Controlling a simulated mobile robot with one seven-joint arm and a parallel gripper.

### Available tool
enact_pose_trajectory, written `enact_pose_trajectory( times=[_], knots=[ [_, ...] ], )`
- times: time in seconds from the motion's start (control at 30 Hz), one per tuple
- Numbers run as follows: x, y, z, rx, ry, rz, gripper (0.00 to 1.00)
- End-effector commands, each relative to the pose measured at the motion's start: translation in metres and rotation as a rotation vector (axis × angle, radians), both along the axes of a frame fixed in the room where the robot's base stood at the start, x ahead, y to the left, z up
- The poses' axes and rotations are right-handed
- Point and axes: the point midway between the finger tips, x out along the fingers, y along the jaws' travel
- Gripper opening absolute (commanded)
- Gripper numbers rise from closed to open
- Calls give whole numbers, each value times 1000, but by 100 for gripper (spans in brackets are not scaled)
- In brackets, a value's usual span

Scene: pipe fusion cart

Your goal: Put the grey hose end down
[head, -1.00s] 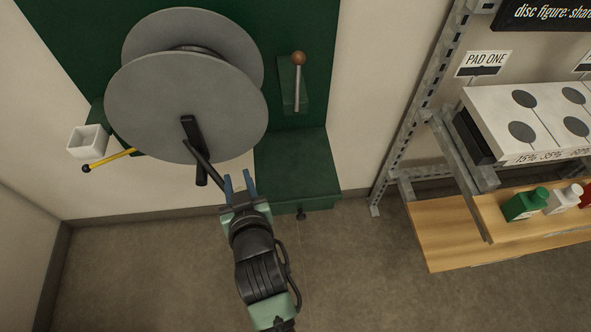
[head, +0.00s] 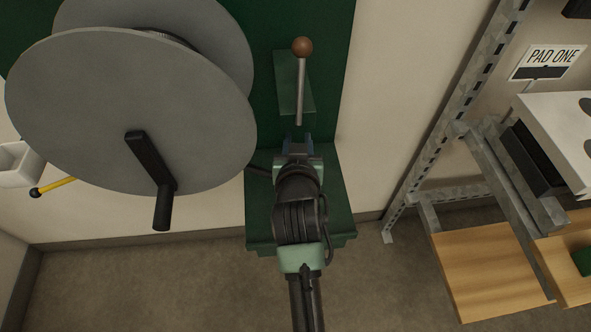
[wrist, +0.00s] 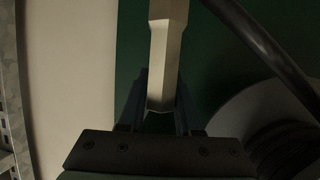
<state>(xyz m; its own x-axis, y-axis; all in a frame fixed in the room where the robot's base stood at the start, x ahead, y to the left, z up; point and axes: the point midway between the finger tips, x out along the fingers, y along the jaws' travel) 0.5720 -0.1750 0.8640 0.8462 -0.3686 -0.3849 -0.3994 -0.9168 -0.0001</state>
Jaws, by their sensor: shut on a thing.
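My gripper (head: 298,142) is over the green ledge (head: 336,205), right of the large grey reel (head: 90,110) in the head view. In the wrist view its fingers (wrist: 160,103) are shut on a pale, six-sided piece, which I take to be the grey hose end (wrist: 165,62). That piece runs up out of the top of the picture. A dark hose (wrist: 268,45) crosses the upper right of the wrist view. In the head view a short bit of dark hose (head: 258,168) shows left of my gripper, and the hose end is hidden there.
A lever with a brown knob (head: 302,47) stands on a green plate just beyond my fingers. The reel's black crank (head: 155,170) sticks out at left. A metal rack (head: 455,120) with a wooden shelf (head: 490,270) is at right. Open floor lies in front.

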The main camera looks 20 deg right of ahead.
Motion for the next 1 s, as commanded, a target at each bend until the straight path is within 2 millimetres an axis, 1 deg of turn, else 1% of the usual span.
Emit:
enact_pose_trajectory(
  times=[0.07,0.33,0.57,0.73,0.83,1.0],
  knots=[
    [0,0,-4,-1,0,0,0],
    [0,1,-52,-1,2,2,0],
    [0,0,-70,-1,-1,1,0],
    [0,1,-95,1,1,1,0],
    [0,0,-101,-1,-1,1,0],
    [0,0,-100,-1,-2,1,0]
  ],
)
